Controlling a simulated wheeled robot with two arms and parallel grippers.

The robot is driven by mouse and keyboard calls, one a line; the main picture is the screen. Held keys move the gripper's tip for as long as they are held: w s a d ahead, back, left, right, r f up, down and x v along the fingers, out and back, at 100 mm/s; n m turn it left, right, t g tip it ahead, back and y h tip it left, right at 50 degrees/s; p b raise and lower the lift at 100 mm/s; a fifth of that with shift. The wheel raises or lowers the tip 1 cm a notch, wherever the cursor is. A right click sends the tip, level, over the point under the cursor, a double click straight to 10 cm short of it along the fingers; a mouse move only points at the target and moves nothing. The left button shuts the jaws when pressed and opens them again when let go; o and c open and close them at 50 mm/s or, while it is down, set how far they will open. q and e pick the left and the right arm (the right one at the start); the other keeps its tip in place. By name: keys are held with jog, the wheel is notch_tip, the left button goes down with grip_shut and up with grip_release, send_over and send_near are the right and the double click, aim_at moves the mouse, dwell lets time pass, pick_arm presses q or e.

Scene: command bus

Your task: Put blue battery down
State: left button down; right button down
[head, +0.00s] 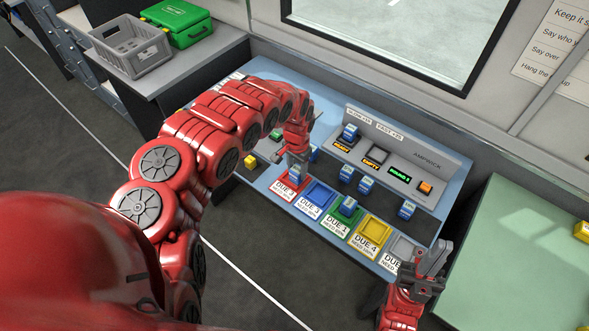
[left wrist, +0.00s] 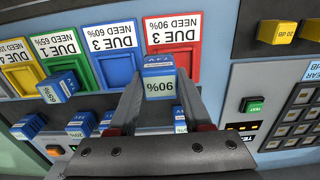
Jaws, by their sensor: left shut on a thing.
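A blue battery (left wrist: 160,86) with a white label reading 90% is between the fingers of my left gripper (head: 296,160). In the head view the battery (head: 295,175) is over the red tray (head: 283,190). The red tray (left wrist: 184,62), marked NEED 90%, shows just beyond the battery in the left wrist view. I cannot tell whether the battery touches it. My left gripper (left wrist: 160,92) is shut on the battery. My right gripper (head: 430,260) is empty at the bench's right end, its fingers apart.
Blue tray (head: 317,199) and yellow tray (head: 373,232) look empty. More blue batteries (head: 365,184) stand near the AMPBRICK charger (head: 400,155). A grey crate (head: 130,45) and green case (head: 178,20) are at the back left.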

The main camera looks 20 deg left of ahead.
aim_at(295, 168)
pick_arm(q)
jog(key=shift+w+a, duration=0.2)
jog(key=shift+w, duration=0.8)
jog(key=shift+w+a+p, duration=0.4)
jog(key=shift+w+a, duration=0.05)
jog(key=shift+a, duration=0.15)
jog(key=shift+d+f, duration=0.1)
jog(key=shift+f, duration=0.35)
jog(key=shift+f+p, duration=0.3)
jog(key=shift+f, duration=1.15)
